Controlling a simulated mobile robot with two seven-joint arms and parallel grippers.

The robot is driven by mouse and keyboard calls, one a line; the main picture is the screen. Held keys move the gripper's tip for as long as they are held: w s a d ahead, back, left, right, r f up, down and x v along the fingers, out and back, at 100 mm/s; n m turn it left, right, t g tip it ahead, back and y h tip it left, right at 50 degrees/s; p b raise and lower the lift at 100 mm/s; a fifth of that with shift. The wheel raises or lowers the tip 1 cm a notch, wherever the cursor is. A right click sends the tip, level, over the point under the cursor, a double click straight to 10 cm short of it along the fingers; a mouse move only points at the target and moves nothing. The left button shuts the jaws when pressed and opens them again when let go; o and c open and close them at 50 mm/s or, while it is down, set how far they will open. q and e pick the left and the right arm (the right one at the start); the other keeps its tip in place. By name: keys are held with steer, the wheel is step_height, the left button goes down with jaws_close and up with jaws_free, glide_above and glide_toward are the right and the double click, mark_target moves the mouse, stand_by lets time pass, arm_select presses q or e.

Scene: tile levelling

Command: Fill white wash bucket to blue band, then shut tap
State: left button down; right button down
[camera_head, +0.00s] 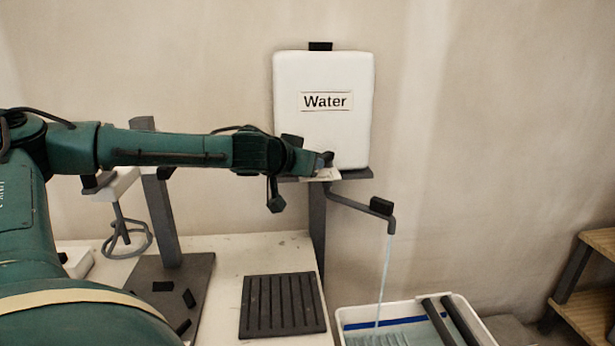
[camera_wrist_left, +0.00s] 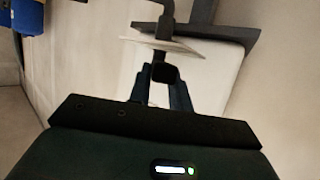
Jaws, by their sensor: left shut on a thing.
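A white water container (camera_head: 325,125) labelled "Water" stands on a dark shelf against the wall. A dark pipe (camera_head: 345,200) runs from below it to a spout (camera_head: 391,222). A thin stream of water (camera_head: 384,275) falls from the spout into the white wash bucket (camera_head: 474,305) at the lower right. The blue band (camera_head: 375,322) shows on the bucket's inner wall, above the water surface (camera_head: 390,339). My left gripper (camera_head: 326,160) is at the container's lower front. In the left wrist view it (camera_wrist_left: 163,80) is shut on a dark part, seemingly the tap handle. My right gripper is not in view.
Two dark bars (camera_head: 447,320) lie across the bucket. A black ribbed mat (camera_head: 283,306) lies on the pale table (camera_head: 232,290). A stand with a mixer-like tool (camera_head: 128,235) is at the left. Wooden steps (camera_head: 590,305) stand at the far right.

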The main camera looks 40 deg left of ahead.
arm_select(q)
steer(key=shift+w+d+f+n+y+b, duration=0.15)
steer(key=shift+d+n+y+b, duration=0.35)
steer(key=shift+b, duration=0.35)
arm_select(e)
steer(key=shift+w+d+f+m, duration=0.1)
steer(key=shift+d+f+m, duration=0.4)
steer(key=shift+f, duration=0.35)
arm_select(q)
steer(key=shift+y, duration=0.3)
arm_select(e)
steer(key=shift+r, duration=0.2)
arm_select(q)
steer(key=shift+r, duration=0.2)
steer(key=c, duration=1.7)
jaws_free()
steer(key=shift+c, duration=0.2)
steer(key=o, duration=0.5)
steer(key=shift+c, duration=0.2)
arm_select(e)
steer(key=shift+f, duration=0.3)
